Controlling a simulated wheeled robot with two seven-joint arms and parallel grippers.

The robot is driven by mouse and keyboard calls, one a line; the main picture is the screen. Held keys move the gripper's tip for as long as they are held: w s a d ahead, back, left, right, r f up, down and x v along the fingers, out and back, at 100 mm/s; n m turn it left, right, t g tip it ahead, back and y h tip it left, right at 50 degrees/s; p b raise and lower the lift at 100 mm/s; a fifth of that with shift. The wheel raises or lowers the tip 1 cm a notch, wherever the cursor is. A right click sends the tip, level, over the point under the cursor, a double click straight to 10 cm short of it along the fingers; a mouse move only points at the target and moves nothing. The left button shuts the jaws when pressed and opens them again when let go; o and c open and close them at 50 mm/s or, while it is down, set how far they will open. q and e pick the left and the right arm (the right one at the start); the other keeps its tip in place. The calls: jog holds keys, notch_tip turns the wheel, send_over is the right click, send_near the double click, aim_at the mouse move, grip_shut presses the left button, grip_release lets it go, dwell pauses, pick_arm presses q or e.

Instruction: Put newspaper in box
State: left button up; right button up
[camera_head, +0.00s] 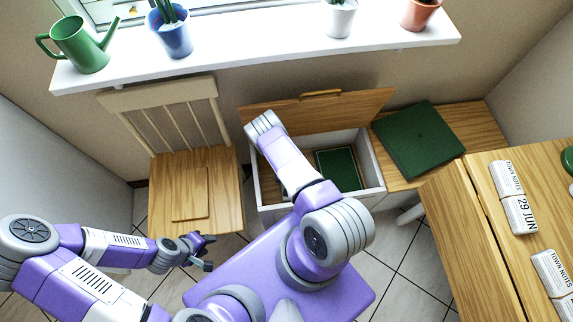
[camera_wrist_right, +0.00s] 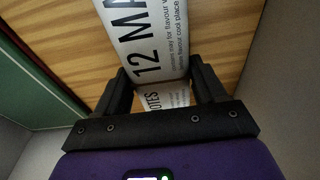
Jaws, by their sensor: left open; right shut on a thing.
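My right gripper (camera_wrist_right: 162,84) is shut on a rolled newspaper (camera_wrist_right: 150,30) marked "12 MA", seen in the right wrist view with wood behind it. In the head view my right arm reaches over the open box (camera_head: 376,175), and its gripper and the held newspaper are hidden. The box is a white-walled bench compartment with its wooden lid (camera_head: 345,108) raised; a green panel (camera_head: 340,168) shows inside. Two more newspapers (camera_head: 513,197) (camera_head: 553,274) lie on the wooden table at right. My left gripper (camera_head: 207,252) is open and empty, low in front of the chair.
A wooden chair (camera_head: 225,190) stands left of the box. A green cushion (camera_head: 418,138) lies on the bench (camera_head: 480,130) to its right. The table (camera_head: 470,230) fills the right side. A windowsill (camera_head: 260,48) above holds a watering can (camera_head: 82,45) and several pots.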

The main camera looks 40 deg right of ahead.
jog(key=shift+f, duration=0.6)
jog(key=shift+r, duration=0.1)
jog(key=o, duration=1.2)
